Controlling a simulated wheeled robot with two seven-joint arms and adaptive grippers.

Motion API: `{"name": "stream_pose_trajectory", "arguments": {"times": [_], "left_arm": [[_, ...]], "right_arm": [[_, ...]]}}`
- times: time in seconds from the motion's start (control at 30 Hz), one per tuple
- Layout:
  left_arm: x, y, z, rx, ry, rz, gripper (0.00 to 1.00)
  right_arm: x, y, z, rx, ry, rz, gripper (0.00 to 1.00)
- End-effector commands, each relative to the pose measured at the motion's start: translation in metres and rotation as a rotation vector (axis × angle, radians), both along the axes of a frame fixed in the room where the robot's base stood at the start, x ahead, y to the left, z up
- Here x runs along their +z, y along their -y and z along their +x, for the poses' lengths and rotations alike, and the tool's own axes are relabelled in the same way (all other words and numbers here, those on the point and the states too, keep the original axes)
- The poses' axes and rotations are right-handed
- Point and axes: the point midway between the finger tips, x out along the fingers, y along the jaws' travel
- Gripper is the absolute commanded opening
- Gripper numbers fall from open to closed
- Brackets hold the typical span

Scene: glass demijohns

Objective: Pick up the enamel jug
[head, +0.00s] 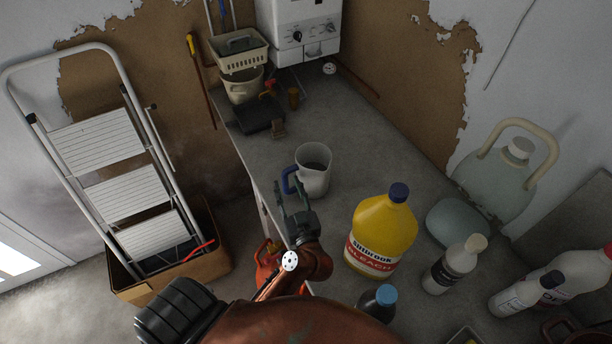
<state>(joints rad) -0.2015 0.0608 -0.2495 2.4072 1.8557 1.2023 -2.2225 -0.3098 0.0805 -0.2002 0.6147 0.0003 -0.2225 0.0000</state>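The enamel jug (316,172) is white with a blue handle on its left side and stands upright on the grey worktop (365,150). My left gripper (291,188) is at the jug's near left side, close to the handle. Its two dark fingers are spread apart, with the handle (287,180) showing between or just beyond their tips. I cannot tell whether a finger touches the jug. My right gripper is not in view.
A yellow bleach bottle (384,230) stands right of my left gripper. A white bottle (455,265) and a large glass demijohn (495,185) are farther right. A cream basket (240,55) and a dark tray (257,116) are at the back. A stepladder (100,150) leans at left.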

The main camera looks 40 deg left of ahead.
Motion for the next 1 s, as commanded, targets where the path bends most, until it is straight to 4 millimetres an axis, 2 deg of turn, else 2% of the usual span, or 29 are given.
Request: {"name": "stream_pose_trajectory", "arguments": {"times": [0.1,0.23,0.4,0.57,1.0], "left_arm": [[-0.002,-0.015,0.012,-0.001,0.0,0.004,0.36],[-0.002,-0.028,0.021,0.0,-0.001,0.003,0.36],[-0.002,-0.034,0.025,0.0,-0.002,0.001,0.36],[-0.002,-0.034,0.024,0.001,-0.002,0.001,0.35],[-0.002,-0.034,0.023,0.002,-0.002,0.001,0.05]], "right_arm": [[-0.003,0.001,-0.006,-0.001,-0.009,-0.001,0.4],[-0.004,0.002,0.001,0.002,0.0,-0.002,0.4],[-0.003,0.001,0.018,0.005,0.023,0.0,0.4],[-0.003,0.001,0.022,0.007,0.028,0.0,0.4],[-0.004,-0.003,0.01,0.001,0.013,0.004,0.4]]}}
